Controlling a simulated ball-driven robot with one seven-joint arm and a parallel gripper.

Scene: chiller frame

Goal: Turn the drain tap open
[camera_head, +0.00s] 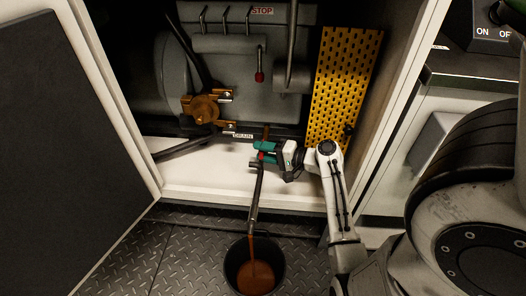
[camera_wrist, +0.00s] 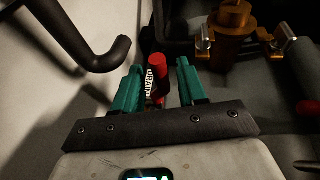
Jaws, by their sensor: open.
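The drain tap's red handle (camera_head: 261,156) shows small in the head view, beside my gripper (camera_head: 264,150) at the cabinet's lower front. In the wrist view the red handle (camera_wrist: 158,92) stands between the two teal fingers of my gripper (camera_wrist: 159,68), which are apart with a gap on either side. A DRAIN label (camera_head: 243,135) sits above and behind the tap. A dark spout pipe (camera_head: 256,195) runs down from the tap. Brown liquid (camera_head: 261,262) pours from it into a black bucket (camera_head: 229,268) on the floor. The tap's body is partly hidden by my gripper.
A grey tank (camera_head: 175,80) with a brass valve (camera_head: 203,108) stands behind. A yellow perforated panel (camera_head: 343,85) is to the right. A dark open door (camera_head: 60,150) bounds the left. A dark bent pipe (camera_wrist: 95,58) passes close to my left finger in the wrist view.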

